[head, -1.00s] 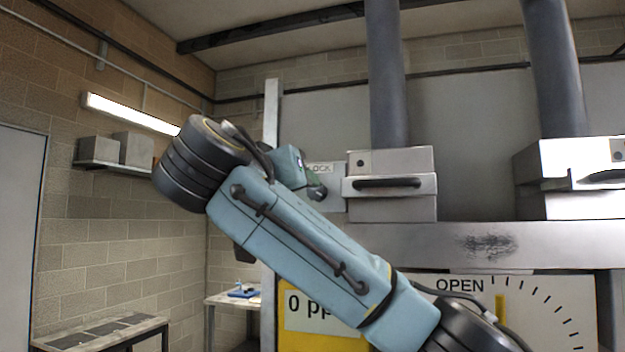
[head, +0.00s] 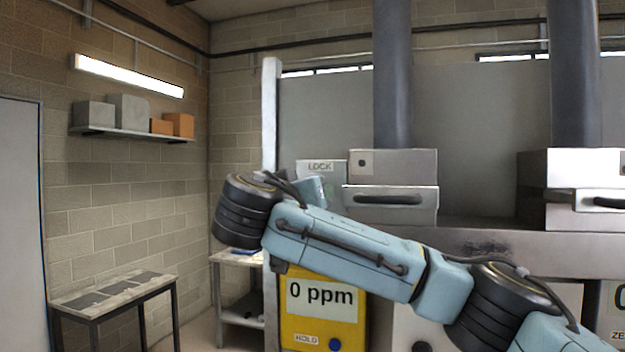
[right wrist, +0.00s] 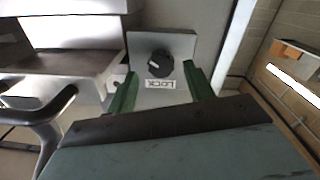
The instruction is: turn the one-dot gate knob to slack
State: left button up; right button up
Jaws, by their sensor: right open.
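The one-dot gate (head: 400,205) is a grey metal box with a black handle and a single dot on its upper part, in the middle of the head view. Just left of it is a grey plate with a LOCK label (head: 320,167). In the right wrist view a round black knob (right wrist: 160,64) with a pale pointer mark sits on that plate, the LOCK label (right wrist: 160,84) beside it, upside down. My right gripper (right wrist: 160,90) is open, its green fingers spread to either side of the knob and label. I see no contact. My forearm hides most of it in the head view. My left gripper is out of view.
A second gate box (head: 575,190) stands at the right. Below my right arm is a yellow meter (head: 323,312) reading 0 ppm. The gate handle (right wrist: 45,110) lies close to my gripper in the wrist view. A post (head: 270,120) rises left of the plate.

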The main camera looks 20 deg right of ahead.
jog(key=shift+p+x, duration=0.4)
jog(key=shift+x, duration=0.95)
jog(key=c, duration=1)
jog(key=shift+o, duration=0.2)
jog(key=shift+s+d+r+n+t+y+b, duration=0.15)
jog(key=shift+n+b, duration=0.75)
jog(key=shift+n, duration=2.75)
jog(key=shift+w+a+f+n+t+y+b, duration=0.15)
jog(key=shift+n+b, duration=0.75)
jog(key=shift+n, duration=2.8)
jog(key=shift+s+d+r+n+t+y+b, duration=0.15)
jog(key=shift+n+b, duration=0.75)
jog(key=shift+n, duration=2.75)
